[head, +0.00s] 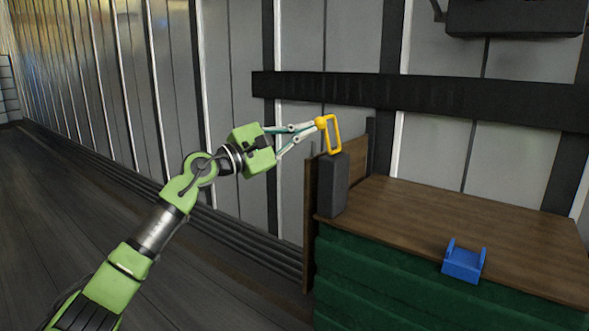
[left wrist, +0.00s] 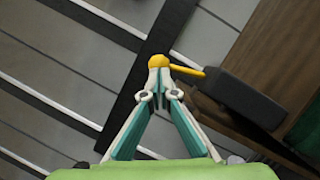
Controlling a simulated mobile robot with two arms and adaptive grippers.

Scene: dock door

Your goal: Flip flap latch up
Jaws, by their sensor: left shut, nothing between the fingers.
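The latch is a yellow loop (head: 338,132) with a rounded knob on its left side. It stands roughly upright, tilted slightly, just above a dark grey block (head: 333,188) at the counter's back left corner. My left gripper (head: 314,126) is shut and empty, with its fingertips at the knob from the left. In the left wrist view the yellow knob (left wrist: 159,61) is right at the closed fingertips (left wrist: 158,83), and a yellow bar runs right toward the dark block (left wrist: 240,97). Whether the fingertips touch the knob is unclear. My right gripper is not in view.
A blue U-shaped bracket (head: 464,264) sits at the front edge of the wooden counter (head: 500,225), which has a green ribbed front (head: 385,285). The rest of the visible top is clear. A dark rail (head: 430,98) crosses the grey wall behind. Open floor lies left.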

